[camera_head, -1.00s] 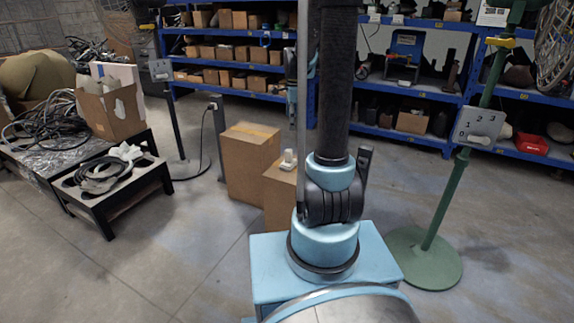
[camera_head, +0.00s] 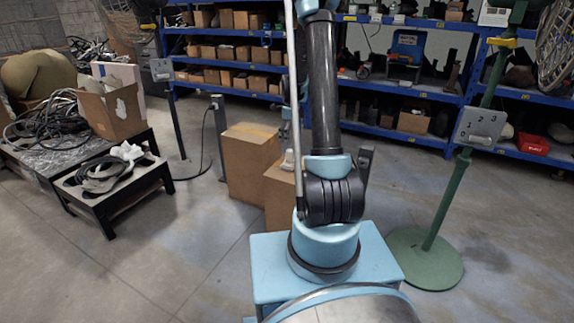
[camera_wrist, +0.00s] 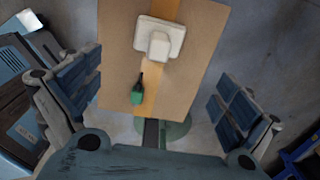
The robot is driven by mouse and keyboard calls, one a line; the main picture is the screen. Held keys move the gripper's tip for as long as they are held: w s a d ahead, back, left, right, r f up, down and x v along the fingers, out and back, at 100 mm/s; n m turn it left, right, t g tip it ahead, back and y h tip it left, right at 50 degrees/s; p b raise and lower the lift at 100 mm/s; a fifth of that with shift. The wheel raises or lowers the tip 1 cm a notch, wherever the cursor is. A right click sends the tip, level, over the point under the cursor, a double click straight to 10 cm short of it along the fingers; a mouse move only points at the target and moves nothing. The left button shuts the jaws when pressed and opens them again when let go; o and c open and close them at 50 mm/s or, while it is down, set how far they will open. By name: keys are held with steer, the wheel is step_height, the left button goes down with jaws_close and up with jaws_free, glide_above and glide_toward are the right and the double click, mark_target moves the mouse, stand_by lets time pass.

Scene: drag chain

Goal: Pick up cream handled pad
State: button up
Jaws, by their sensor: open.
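The cream handled pad (camera_wrist: 160,37) lies on top of a cardboard box (camera_wrist: 205,25) in the wrist view, with its raised handle facing the camera. In the head view the pad (camera_head: 288,160) shows small and partly hidden behind my arm, on the shorter box (camera_head: 277,186). My gripper (camera_wrist: 162,105) is open and empty in the wrist view, its two fingers wide apart, one on each side of the box's image. The pad lies ahead of the fingers, near the top of the picture, and nothing touches it.
A small green object with a dark tip (camera_wrist: 138,92) lies on the box near the pad. A taller cardboard box (camera_head: 250,160) stands beside it. A green stand (camera_head: 425,255) is at right, a low black table (camera_head: 115,190) at left. Blue shelves (camera_head: 450,80) line the back.

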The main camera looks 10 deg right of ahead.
mark_target(291, 150)
step_height(291, 150, down, 9)
steer(key=shift+r, duration=0.2)
steer(key=shift+a+f, duration=0.15)
steer(key=shift+f, duration=1.2)
steer(key=shift+a+f, duration=0.1)
steer(key=shift+f, duration=1.2)
steer(key=shift+w, duration=0.1)
steer(key=c, duration=1.3)
steer(key=shift+o, duration=0.2)
steer(key=shift+r, duration=0.15)
step_height(291, 150, up, 10)
steer(key=shift+f, duration=0.1)
